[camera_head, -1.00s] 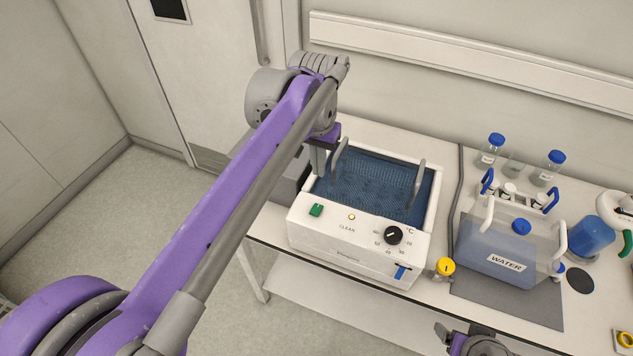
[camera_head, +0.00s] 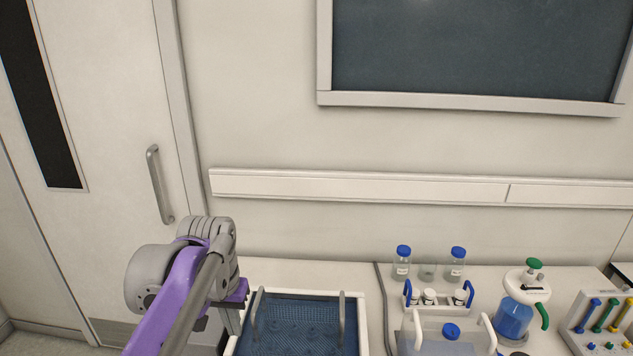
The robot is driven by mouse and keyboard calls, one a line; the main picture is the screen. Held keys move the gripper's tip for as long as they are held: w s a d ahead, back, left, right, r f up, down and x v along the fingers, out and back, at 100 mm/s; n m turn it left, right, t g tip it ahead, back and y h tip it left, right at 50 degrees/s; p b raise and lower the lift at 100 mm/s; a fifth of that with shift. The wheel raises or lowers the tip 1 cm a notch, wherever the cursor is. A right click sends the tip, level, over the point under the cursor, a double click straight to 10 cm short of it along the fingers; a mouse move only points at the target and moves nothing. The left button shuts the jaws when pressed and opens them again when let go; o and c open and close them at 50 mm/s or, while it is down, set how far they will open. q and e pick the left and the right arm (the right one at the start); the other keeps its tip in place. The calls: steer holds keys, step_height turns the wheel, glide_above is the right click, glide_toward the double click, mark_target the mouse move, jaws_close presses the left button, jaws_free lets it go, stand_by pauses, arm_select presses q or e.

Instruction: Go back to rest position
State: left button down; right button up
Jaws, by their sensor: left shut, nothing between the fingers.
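My left arm, purple and grey, comes in at the lower left. My left gripper (camera_head: 232,318) is shut and empty and hangs at the left edge of the white water bath (camera_head: 362,320), partly covered by its own wrist. I cannot tell whether it touches the bath's rim. The bath holds a blue perforated tray with two upright grey handles; its front is cut off by the picture's lower edge. My right gripper is out of the picture.
Right of the bath stand a clear water container (camera_head: 448,340) with a blue cap, blue-capped bottles (camera_head: 456,264), a blue dispenser bottle (camera_head: 514,318) and a valve panel (camera_head: 603,325). A door (camera_head: 95,190) is at left. The wall above the bench carries a rail (camera_head: 360,188).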

arm_select(q)
steer(key=s+d+f+t, duration=0.1)
steer(key=s+f+t, duration=0.3)
steer(key=s+f, duration=1.2)
steer(key=shift+s+d+f, duration=0.25)
steer(key=shift+s+f, duration=0.15)
steer(key=shift+s, duration=0.1)
